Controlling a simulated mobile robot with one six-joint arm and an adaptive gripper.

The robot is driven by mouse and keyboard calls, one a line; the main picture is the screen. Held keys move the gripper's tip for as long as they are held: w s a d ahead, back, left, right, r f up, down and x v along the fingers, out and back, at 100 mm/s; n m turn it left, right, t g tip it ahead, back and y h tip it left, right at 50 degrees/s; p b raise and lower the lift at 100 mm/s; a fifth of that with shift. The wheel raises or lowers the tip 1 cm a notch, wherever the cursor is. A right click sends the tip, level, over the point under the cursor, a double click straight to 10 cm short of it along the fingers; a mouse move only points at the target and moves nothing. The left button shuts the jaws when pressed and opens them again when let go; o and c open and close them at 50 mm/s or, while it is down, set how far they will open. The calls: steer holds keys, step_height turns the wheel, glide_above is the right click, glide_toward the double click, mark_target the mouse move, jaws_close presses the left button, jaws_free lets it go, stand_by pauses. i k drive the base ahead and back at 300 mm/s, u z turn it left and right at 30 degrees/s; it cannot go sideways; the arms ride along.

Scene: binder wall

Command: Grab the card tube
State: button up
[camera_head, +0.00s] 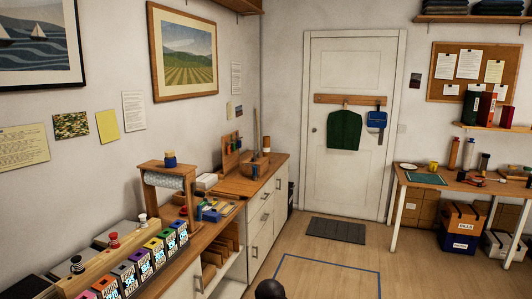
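An upright orange-brown cylinder (454,153) stands at the back of the wooden table on the right and may be the card tube. A paler upright cylinder (468,153) stands close beside it on its right. Both are small and far off, so I cannot tell for sure which is the card tube. My gripper is not in view. A dark rounded shape at the bottom centre edge may be part of my arm.
The table (438,182) also bears a green mat (422,178) and small items. Boxes (459,242) stand under it. A long cabinet (262,217) lines the left wall. The wooden floor (400,260) between is clear, with a dark doormat (336,230) by the door.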

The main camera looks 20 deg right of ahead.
mark_target(266, 139)
steer(key=z, duration=0.4)
steer(key=i, duration=1.05)
steer(key=z, duration=0.7)
steer(key=i, duration=0.8)
steer(key=z, duration=0.45)
steer(key=i, duration=2.35)
steer(key=u, duration=0.2)
steer(key=i, duration=0.8)
steer(key=u, duration=0.6)
steer(key=i, duration=0.8)
steer(key=u, duration=0.2)
